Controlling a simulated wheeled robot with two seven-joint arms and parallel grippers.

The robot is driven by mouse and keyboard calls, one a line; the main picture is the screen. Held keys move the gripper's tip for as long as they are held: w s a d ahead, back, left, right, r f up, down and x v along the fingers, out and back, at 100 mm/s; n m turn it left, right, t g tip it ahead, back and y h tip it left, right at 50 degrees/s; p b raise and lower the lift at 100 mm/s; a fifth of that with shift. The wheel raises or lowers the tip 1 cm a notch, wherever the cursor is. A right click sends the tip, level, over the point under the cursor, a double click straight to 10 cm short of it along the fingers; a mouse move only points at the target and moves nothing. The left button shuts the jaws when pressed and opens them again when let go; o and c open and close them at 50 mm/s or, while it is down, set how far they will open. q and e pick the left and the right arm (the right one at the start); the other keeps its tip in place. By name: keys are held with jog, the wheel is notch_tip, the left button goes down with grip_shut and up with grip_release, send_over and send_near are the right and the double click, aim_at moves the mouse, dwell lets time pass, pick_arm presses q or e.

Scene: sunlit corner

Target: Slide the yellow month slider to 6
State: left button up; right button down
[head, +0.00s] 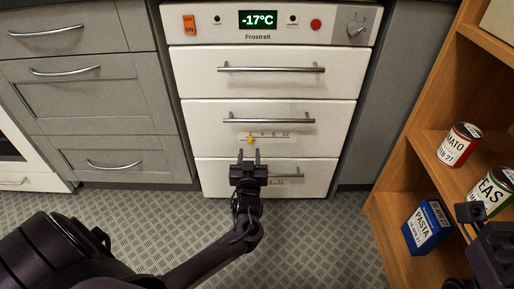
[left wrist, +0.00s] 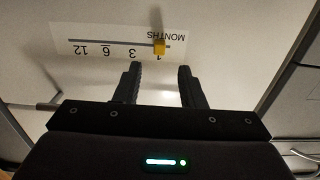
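The yellow month slider (head: 250,139) is a small tab on a white scale strip (head: 285,138) on the middle drawer front of the freezer. In the left wrist view the strip appears upside down, marked MONTHS with 1, 3, 6 and 12, and the slider (left wrist: 159,47) sits by the 1. My left gripper (head: 248,154) is open and empty, just below the slider in the head view. Its fingertips (left wrist: 160,68) stand apart, with the slider lined up with the gap between them. My right gripper (head: 480,214) shows partly at the right edge; its opening is unclear.
Bar handles (head: 269,120) cross the freezer drawers above and below the strip. A wooden shelf (head: 398,190) stands at the right with a tomato can (head: 459,145), a peas can (head: 492,190) and a pasta box (head: 426,228). Grey cabinets (head: 85,90) stand at the left.

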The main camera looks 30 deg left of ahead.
aim_at(250, 141)
pick_arm(q)
jog(key=b+x, duration=0.2)
jog(key=x, duration=0.3)
jog(key=shift+w+a, duration=0.15)
jog(key=shift+w, duration=0.2)
grip_shut()
